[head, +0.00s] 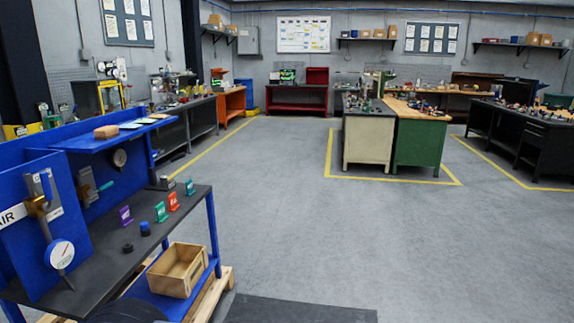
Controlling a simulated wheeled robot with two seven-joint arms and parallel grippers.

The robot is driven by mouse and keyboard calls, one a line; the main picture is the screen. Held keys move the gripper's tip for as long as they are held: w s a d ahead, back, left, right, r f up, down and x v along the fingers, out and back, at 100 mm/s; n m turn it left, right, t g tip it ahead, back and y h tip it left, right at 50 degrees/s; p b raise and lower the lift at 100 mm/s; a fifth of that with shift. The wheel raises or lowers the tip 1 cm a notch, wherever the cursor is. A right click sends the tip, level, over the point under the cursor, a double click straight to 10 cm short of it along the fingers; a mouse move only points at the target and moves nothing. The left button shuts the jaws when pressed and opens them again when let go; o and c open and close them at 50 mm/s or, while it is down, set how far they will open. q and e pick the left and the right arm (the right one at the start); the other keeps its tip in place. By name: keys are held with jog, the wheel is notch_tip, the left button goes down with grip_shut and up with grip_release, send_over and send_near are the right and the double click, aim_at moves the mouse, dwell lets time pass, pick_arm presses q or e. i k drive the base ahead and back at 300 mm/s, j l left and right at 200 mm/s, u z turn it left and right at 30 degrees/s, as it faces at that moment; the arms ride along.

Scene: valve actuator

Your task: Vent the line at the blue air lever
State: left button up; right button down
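The valve is mounted on a blue panel (20,262) beside a white label (10,215) that reads "AIR". Neither of my grippers is in view.
The panel belongs to a blue bench with a dark top (95,268). Small coloured tags (161,211) and dark caps stand on it. Open grey floor (290,225) lies to the right.

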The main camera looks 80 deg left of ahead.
aim_at(47, 207)
jog(key=u, duration=4.3)
jog(key=i+j, duration=0.05)
